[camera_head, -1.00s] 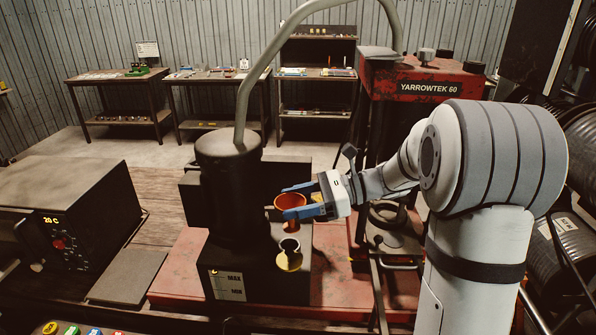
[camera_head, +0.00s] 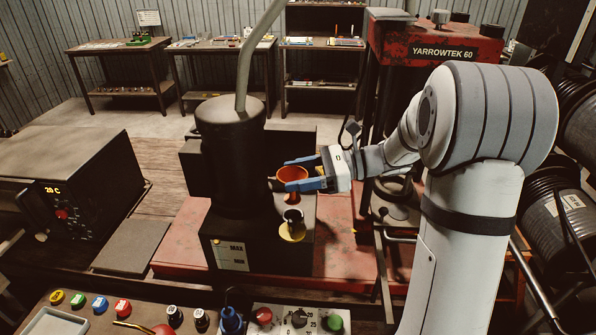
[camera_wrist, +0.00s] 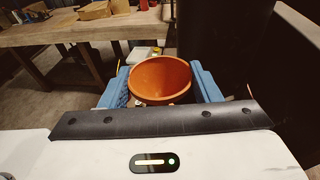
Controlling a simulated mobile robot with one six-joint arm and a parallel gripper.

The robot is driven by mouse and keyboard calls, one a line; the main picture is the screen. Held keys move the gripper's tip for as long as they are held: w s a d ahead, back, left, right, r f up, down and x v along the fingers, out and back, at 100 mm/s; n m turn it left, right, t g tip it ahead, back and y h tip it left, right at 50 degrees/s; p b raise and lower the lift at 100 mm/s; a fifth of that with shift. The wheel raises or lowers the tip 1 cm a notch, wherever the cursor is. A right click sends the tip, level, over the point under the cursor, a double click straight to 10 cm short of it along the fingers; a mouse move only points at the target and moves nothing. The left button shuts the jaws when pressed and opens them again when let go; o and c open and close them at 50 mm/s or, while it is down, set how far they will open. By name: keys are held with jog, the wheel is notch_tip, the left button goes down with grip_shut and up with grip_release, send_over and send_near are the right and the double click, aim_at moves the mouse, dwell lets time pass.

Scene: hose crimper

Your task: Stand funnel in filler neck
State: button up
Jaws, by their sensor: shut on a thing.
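The orange funnel (camera_head: 293,173) is held upright, wide mouth up, between the blue fingers of my gripper (camera_head: 291,175). The wrist view shows the funnel's open cone (camera_wrist: 160,78) with one finger of my gripper (camera_wrist: 160,88) on each side. The filler neck (camera_head: 293,215), a short dark tube with a yellow collar at its base, stands on the dark tank in the head view. The funnel hangs just above the neck in the picture, its narrow end pointing down toward it and appearing apart from it. The neck cannot be made out in the wrist view.
A tall dark cylinder (camera_head: 232,155) with a grey hose stands left of the funnel. The red YARROWTEK press (camera_head: 435,50) is behind right. A black control box (camera_head: 75,200) is at left. A button panel (camera_head: 130,315) lies in front. Benches line the back wall.

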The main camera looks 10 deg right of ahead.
aim_at(298, 198)
jog(key=shift+f+b, duration=2.2)
jog(key=shift+f, duration=0.5)
jog(key=shift+s+f, duration=0.1)
jog(key=shift+f, duration=0.45)
jog(key=c, duration=0.3)
jog(key=shift+f+b, duration=0.55)
jog(key=o, duration=1.4)
jog(key=shift+w, duration=0.2)
jog(key=shift+r, duration=0.1)
notch_tip(298, 198, up, 10)
jog(key=shift+b, duration=0.6)
